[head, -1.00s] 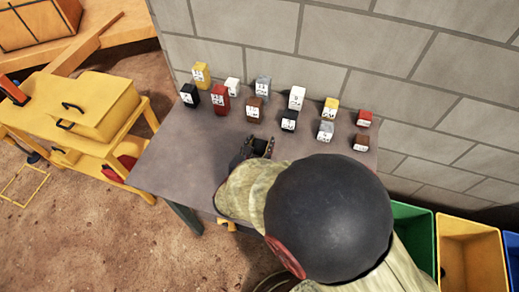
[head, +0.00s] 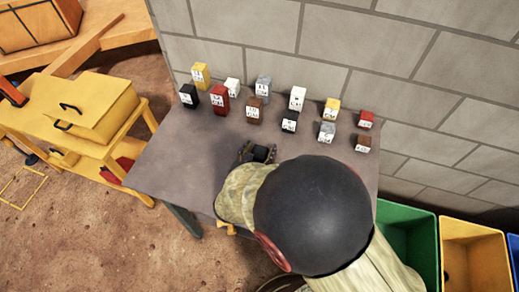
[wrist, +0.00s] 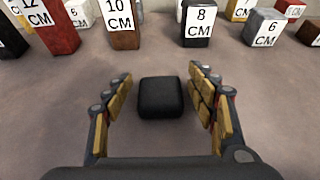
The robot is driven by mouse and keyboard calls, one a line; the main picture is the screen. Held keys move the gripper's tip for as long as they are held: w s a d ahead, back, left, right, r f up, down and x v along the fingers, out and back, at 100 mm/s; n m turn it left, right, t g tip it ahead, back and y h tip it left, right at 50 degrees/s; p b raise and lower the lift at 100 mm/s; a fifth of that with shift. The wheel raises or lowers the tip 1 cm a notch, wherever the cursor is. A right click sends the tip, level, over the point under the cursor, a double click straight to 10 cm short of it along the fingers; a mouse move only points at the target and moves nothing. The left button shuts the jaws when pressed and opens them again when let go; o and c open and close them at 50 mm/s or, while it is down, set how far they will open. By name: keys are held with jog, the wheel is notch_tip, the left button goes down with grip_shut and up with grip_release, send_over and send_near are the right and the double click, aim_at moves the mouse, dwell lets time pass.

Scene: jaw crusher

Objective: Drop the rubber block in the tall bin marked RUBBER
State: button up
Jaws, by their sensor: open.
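A small plain black block (wrist: 161,97), apparently the rubber block, lies on the grey table between my fingers in the wrist view. No label shows on its visible faces. My gripper (wrist: 158,95) is open, with one yellow-padded finger on each side of the block and a gap on both sides. In the head view my gripper (head: 258,152) is low over the middle of the table, and the block is hard to tell from the dark fingers. No marking that reads RUBBER is visible on any bin.
Several labelled blocks, including a black 8 CM block (wrist: 197,22) and a brown 10 CM block (wrist: 123,25), stand beyond the gripper before a block wall. Green (head: 408,232), yellow (head: 472,255) and blue (head: 512,250) bins stand right of the table (head: 180,155).

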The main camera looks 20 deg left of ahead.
jog(key=shift+r, duration=0.15)
jog(key=shift+s+r, duration=0.15)
jog(key=shift+s, duration=0.05)
jog(key=p+v, duration=0.3)
jog(key=v, duration=0.8)
jog(key=shift+s+d, duration=0.1)
jog(key=shift+s, duration=0.15)
